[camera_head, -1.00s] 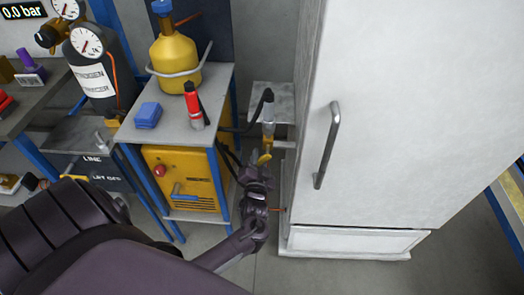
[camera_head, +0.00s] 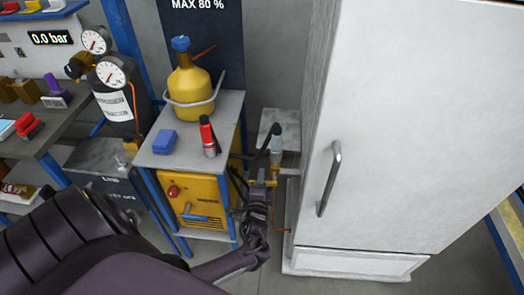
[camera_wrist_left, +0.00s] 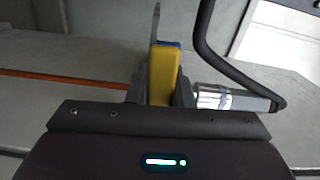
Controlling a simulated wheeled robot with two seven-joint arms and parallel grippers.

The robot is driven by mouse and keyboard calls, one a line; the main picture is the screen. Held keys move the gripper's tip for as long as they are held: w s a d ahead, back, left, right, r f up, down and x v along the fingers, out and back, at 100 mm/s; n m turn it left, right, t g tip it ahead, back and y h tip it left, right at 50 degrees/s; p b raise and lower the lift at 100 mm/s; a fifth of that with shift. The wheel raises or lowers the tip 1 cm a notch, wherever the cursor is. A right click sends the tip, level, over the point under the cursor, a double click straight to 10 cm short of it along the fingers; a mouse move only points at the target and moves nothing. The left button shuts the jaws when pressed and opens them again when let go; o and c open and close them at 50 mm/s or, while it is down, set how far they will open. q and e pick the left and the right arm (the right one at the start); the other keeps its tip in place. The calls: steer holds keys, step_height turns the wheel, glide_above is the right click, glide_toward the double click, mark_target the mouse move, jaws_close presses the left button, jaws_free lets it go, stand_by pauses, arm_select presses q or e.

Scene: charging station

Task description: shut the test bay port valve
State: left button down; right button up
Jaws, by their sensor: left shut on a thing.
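A small yellow valve handle (camera_head: 272,182) sits below a silver hose fitting (camera_head: 276,148), between the yellow machine and the white cabinet. My left gripper (camera_head: 258,187) is at the handle and is shut on it. In the left wrist view the yellow handle (camera_wrist_left: 162,75) stands between my two dark fingers, with the silver fitting (camera_wrist_left: 214,98) and a black hose just to the right. The valve body is mostly hidden behind my gripper. My right gripper is in neither view.
The white cabinet (camera_head: 400,110) with a grey bar handle (camera_head: 329,178) stands close on the right. A small table (camera_head: 185,150) on the left holds a yellow gas bottle (camera_head: 193,88), a red canister (camera_head: 208,135) and a blue block (camera_head: 165,141). A pressure display (camera_head: 50,38) reads 0.0 bar.

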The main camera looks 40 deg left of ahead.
arm_select(q)
steer(key=shift+r+m, duration=0.2)
steer(key=shift+m, duration=0.3)
steer(key=c, duration=1.3)
jaws_free()
steer(key=v, duration=0.7)
steer(key=shift+s+d, duration=0.25)
steer(key=shift+s, duration=0.05)
